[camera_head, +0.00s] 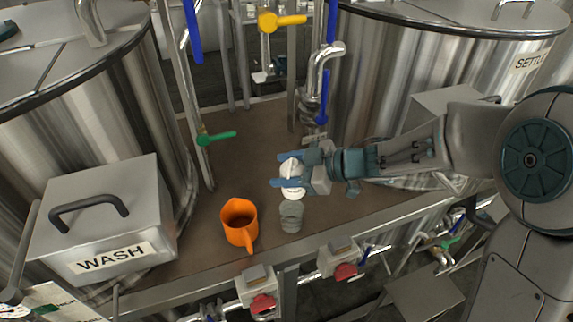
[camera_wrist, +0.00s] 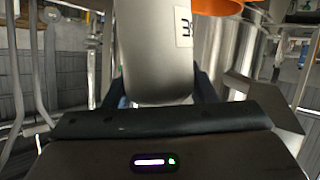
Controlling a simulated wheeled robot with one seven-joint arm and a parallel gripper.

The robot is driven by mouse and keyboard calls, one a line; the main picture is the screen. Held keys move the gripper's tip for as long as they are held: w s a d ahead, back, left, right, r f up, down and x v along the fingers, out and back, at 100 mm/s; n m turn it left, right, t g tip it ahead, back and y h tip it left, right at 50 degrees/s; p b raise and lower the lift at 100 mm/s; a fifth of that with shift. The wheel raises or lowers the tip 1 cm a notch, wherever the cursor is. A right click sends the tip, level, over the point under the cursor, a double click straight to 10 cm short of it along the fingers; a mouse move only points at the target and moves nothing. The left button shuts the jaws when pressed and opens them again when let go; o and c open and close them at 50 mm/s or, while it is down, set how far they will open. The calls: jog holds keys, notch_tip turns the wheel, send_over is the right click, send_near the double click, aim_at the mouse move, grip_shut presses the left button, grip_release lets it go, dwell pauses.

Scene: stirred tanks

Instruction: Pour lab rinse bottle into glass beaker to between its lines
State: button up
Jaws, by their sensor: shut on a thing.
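My gripper (camera_head: 280,170) is shut on the lab rinse bottle (camera_head: 293,192), a pale white bottle with its middle partly hidden by the blue fingers. In the wrist view the bottle (camera_wrist: 155,60) fills the middle between the fingers, with part of a white label showing. The glass beaker (camera_head: 291,216) is a small grey see-through vessel on the brown bench top, just in front of the bottle. Its lines and any liquid in it are too small to tell. I cannot tell how far the bottle is tilted or whether it is clear of the bench.
An orange jug (camera_head: 239,224) stands left of the beaker. A box marked WASH (camera_head: 105,215) is at the left. Large steel tanks (camera_head: 400,75) flank the bench, with pipes and a green-handled valve (camera_head: 216,137) behind. The bench top (camera_head: 245,130) is clear at the back.

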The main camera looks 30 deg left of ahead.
jog(key=shift+w+f+n+t, duration=0.25)
jog(key=shift+f+n+t, duration=0.25)
jog(key=shift+w+f, duration=0.1)
jog(key=shift+f, duration=0.15)
jog(key=shift+n, duration=0.3)
jog(key=shift+w+a+f+n+t+y, duration=0.15)
jog(key=shift+f+n+t+y, duration=0.15)
jog(key=shift+n+t+y, duration=0.15)
jog(key=shift+w+f+n+t+y+b, duration=0.2)
jog(key=shift+f+n+t+b, duration=0.3)
jog(key=shift+b, duration=1.55)
jog(key=shift+w+f+n+t+y+b, duration=0.15)
jog(key=shift+n+b, duration=0.5)
jog(key=shift+b, duration=1.35)
dwell(2.5)
